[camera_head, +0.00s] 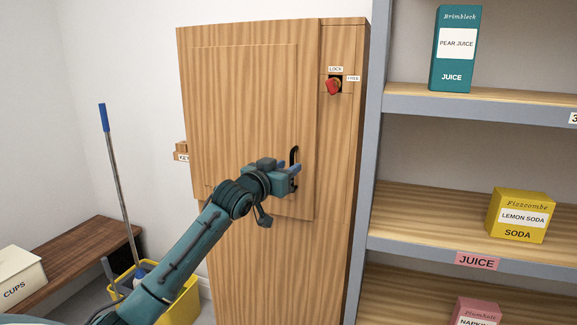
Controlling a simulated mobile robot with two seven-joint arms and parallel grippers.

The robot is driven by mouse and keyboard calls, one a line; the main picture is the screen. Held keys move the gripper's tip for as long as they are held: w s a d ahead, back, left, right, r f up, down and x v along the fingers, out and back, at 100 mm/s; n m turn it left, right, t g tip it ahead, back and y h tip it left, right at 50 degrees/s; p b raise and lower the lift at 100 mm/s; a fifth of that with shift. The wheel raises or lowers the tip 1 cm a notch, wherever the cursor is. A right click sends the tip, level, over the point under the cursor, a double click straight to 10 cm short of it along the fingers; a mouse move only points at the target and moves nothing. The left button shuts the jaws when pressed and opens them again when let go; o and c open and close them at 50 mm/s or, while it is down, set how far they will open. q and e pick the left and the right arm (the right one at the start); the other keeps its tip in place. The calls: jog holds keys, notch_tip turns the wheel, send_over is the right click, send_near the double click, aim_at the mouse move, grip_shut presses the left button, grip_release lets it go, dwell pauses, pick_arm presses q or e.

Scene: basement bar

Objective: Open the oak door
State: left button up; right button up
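The oak door (245,110) is the upper wooden panel of a tall oak cabinet, with a black handle (295,153) near its right edge. It looks shut or nearly so; I cannot tell if there is a slight gap. A red knob (333,87) sits on the frame right of the door, between a LOCK label (336,69) above and a FREE label (353,78) at its right. I cannot tell which label it points to. My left gripper (291,169) is at the handle, its blue fingertips beside it and covering part of it; their grip is unclear. My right gripper is not in view.
Grey-framed shelves (375,140) stand close on the right, with a teal juice carton (456,50), a yellow soda box (521,216) and a pink napkin box (477,312). A yellow mop bucket (181,302) and a wooden bench (75,255) stand at the lower left.

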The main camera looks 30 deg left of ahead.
pick_arm(q)
jog(key=shift+w, duration=0.7)
jog(key=shift+c, duration=0.3)
grip_shut()
